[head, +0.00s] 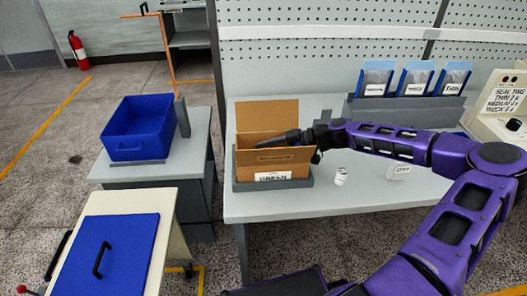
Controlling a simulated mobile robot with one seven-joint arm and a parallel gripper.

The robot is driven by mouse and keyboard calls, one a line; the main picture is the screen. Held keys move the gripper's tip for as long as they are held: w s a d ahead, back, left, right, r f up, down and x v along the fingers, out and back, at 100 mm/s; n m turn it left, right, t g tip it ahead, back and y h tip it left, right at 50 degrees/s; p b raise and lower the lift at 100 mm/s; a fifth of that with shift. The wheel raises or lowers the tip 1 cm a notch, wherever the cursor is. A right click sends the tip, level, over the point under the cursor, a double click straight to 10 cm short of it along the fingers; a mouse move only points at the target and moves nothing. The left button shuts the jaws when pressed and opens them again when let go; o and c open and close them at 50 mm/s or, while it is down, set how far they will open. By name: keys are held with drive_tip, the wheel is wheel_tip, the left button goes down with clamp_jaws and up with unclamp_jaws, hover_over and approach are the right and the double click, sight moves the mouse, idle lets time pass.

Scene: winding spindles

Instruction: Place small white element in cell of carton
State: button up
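The open brown carton (274,159) sits in a grey holder on the table, with its back flap up and a white label on its front that seems to read "GREEN". Its cells are hidden by the front wall and my arm. My gripper (268,142) reaches in from the right and its dark fingers point left over the carton's opening. The fingers overlap in this view, so I cannot tell whether they are apart or hold something. A small white cylinder (341,176) stands on the table right of the carton, apart from my gripper.
A white labelled card or block (398,171) is on the grey table (300,206), below my arm. A blue crate (139,128) is on a side table at left. The table's front strip is clear.

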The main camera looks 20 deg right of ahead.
drive_tip(key=shift+r+p, duration=0.25)
drive_tip(key=shift+p, duration=0.3)
drive_tip(key=v, duration=1.2)
drive_tip(key=shift+r, duration=0.35)
drive_tip(key=shift+w, duration=0.1)
